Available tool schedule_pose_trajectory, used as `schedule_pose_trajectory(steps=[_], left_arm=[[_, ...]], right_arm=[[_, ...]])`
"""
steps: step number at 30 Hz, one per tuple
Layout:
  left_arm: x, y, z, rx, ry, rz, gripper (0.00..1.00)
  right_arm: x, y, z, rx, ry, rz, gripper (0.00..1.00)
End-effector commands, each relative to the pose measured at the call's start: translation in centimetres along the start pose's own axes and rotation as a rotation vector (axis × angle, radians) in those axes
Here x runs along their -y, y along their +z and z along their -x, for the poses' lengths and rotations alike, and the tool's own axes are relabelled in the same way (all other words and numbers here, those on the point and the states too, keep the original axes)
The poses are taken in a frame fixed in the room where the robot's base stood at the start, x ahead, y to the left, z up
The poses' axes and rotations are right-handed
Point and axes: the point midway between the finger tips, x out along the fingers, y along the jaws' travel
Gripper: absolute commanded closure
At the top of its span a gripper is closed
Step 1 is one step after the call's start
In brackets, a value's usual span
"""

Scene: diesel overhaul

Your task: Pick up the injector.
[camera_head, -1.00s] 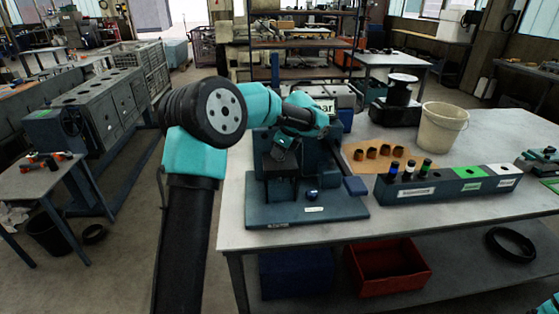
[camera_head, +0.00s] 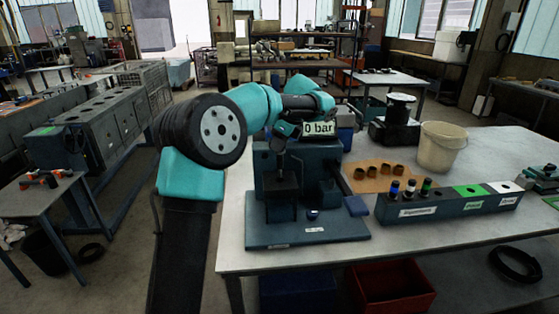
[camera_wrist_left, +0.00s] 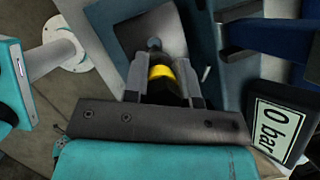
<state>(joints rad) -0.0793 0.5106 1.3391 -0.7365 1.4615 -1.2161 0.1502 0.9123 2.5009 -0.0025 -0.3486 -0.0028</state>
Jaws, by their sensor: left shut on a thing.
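My left gripper (camera_head: 281,143) is above the blue test stand (camera_head: 305,232) on the workbench. In the left wrist view its two grey fingers (camera_wrist_left: 163,82) are shut on a dark injector with a yellow band (camera_wrist_left: 160,73). The injector points down toward the stand's block; I cannot tell whether its tip touches it. Other injectors with blue (camera_head: 394,188), whitish (camera_head: 409,188) and green (camera_head: 426,186) bands stand in a labelled rack (camera_head: 420,208) at the right. My right gripper is not in view.
A "0 bar" display (camera_head: 318,128) stands close behind my left gripper and shows in the wrist view (camera_wrist_left: 281,130). Several copper-brown parts lie on a tan mat (camera_head: 352,183). A white bucket (camera_head: 439,148) stands behind the rack. The front right of the bench is clear.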

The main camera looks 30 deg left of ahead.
Motion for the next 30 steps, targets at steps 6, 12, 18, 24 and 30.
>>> schedule_pose_trajectory(steps=[6, 12, 18, 24, 30], left_arm=[[0.1, 1.9, 4.6, 0.0, -0.004, 0.002, 1.0], [0.0, 2.7, 6.5, 0.001, -0.001, 0.001, 1.0], [0.0, 2.9, 6.9, 0.001, -0.001, 0.0, 1.0], [0.0, 2.9, 6.9, 0.001, -0.001, 0.0, 1.0], [0.0, 2.9, 6.8, 0.001, -0.001, 0.0, 0.79]], right_arm=[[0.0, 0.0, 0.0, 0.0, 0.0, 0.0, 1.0], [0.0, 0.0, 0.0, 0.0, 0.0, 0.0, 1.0], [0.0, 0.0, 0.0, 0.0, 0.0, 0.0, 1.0], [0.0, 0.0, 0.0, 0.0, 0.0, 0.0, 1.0], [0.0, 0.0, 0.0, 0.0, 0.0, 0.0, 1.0]])
